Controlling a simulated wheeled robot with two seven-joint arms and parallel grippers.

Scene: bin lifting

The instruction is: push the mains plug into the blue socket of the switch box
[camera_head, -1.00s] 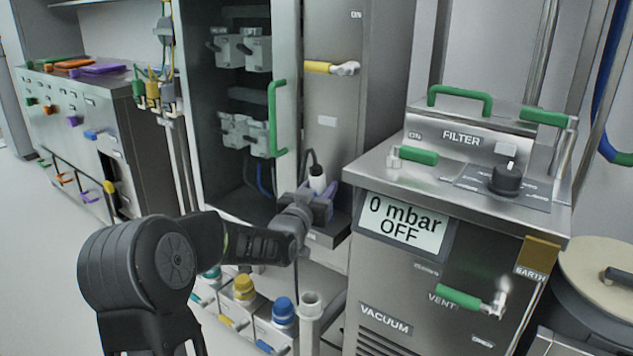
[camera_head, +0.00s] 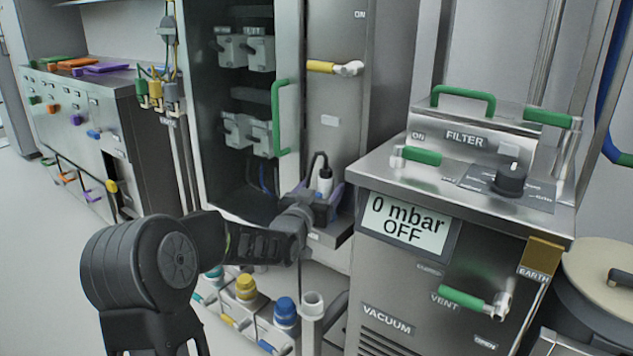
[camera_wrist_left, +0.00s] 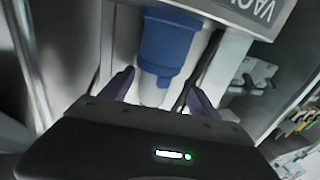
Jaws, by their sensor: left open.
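The mains plug (camera_head: 325,184) is white with a black cable looping from its top, upright at the front of the grey switch box (camera_head: 329,140). My left gripper (camera_head: 319,194) is open, its purple fingers apart on either side of the plug. The left wrist view shows a blue cylinder (camera_wrist_left: 168,45) with a pale end between the spread fingers (camera_wrist_left: 155,90). I cannot tell there where plug ends and socket begins. The gripper hides the plug's lower end in the head view. My right gripper is not in view.
The vacuum unit (camera_head: 380,310) stands close on the right, with green handles. The open cabinet (camera_head: 235,180) with a green door handle (camera_head: 278,118) is to the left. Colour-capped containers (camera_head: 286,311) and an upright pale tube (camera_head: 313,318) stand below my arm.

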